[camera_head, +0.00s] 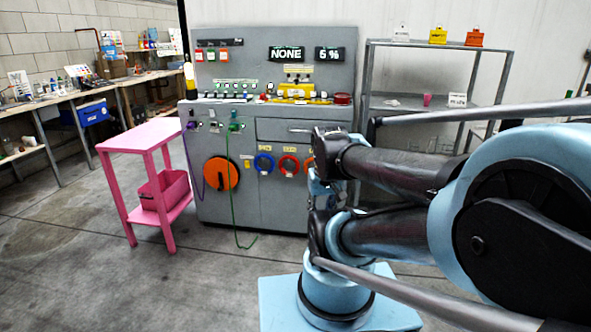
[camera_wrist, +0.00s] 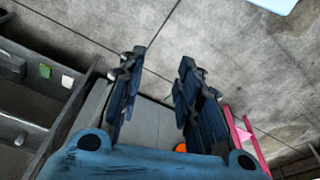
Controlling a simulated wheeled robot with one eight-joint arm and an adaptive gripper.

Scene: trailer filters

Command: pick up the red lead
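I cannot make out a red lead for certain in either view. In the head view a green lead (camera_head: 237,190) hangs from the front of the grey control cabinet (camera_head: 220,140) to the floor, and a purple lead (camera_head: 190,160) hangs at its left. A red ring-shaped fitting (camera_head: 288,166) is on the cabinet front, beside a blue ring (camera_head: 263,163); another reddish one is partly hidden by my arm. In the wrist view my gripper (camera_wrist: 158,72) is open and empty, its two dark blue fingers apart with grey floor and a grey surface behind them.
A pink table (camera_head: 145,135) with a pink bin (camera_head: 165,190) stands left of the cabinet. A metal shelf (camera_head: 440,107) with small tagged items stands to the right. Workbenches (camera_head: 60,97) line the left wall. The floor (camera_head: 60,245) at the front left is clear.

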